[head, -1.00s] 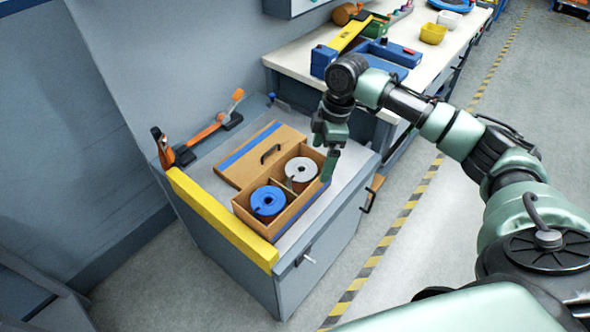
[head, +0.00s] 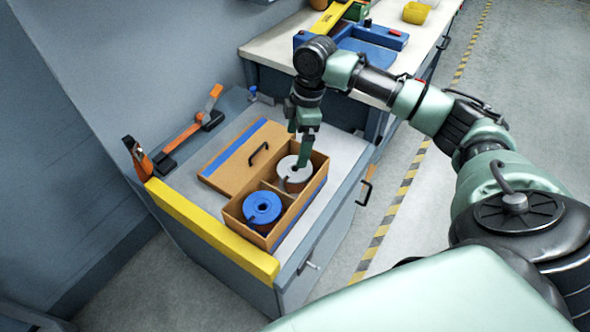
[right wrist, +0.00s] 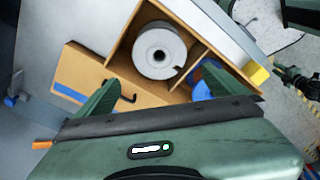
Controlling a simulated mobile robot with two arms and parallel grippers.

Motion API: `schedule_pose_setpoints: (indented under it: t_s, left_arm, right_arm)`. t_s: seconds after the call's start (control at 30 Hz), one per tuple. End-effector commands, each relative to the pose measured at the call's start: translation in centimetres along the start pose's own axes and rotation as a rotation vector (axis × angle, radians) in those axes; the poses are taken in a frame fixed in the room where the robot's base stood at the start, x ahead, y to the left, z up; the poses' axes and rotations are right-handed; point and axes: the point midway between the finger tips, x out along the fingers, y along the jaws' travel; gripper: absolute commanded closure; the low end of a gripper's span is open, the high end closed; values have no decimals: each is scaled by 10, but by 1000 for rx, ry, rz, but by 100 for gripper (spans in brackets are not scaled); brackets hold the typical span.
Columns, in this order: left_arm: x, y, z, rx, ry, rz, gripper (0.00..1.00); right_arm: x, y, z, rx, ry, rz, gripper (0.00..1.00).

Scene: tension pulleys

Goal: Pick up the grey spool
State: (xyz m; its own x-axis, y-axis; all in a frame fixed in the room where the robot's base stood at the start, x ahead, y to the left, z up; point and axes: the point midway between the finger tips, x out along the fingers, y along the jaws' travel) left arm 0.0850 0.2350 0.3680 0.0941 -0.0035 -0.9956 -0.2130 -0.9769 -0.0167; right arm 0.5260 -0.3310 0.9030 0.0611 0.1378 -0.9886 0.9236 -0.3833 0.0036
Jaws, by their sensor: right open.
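The grey spool (head: 291,180) stands upright in the far compartment of an open wooden box (head: 286,222) on the grey cabinet. It also shows in the right wrist view (right wrist: 158,48), with its round hub hole facing up. A blue spool (head: 263,206) stands in the near compartment and is partly hidden in the right wrist view (right wrist: 203,72). My right gripper (head: 299,160) points down just above the grey spool and hides part of its rim. In the right wrist view its two fingers (right wrist: 168,88) are spread apart with nothing between them. My left gripper is out of view.
The box lid (head: 236,165) with a black handle lies beside the box. A yellow bar (head: 210,231) runs along the cabinet's left edge. An orange-handled tool (head: 185,135) lies at the back. A workbench (head: 275,45) with a blue tray stands behind.

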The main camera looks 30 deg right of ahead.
Motion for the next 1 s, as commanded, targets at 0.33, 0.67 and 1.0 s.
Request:
schedule_pose_setpoints:
  t_s: [0.33, 0.67, 1.0]
  left_arm:
    - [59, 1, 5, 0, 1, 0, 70]
    - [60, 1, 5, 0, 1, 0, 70]
    - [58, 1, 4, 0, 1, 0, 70]
  right_arm:
    - [59, 0, 9, 0, 0, 0, 0]
    - [85, -1, 9, 1, 0, -3, 0]
    - [131, -4, 11, -1, 0, -2, 0]
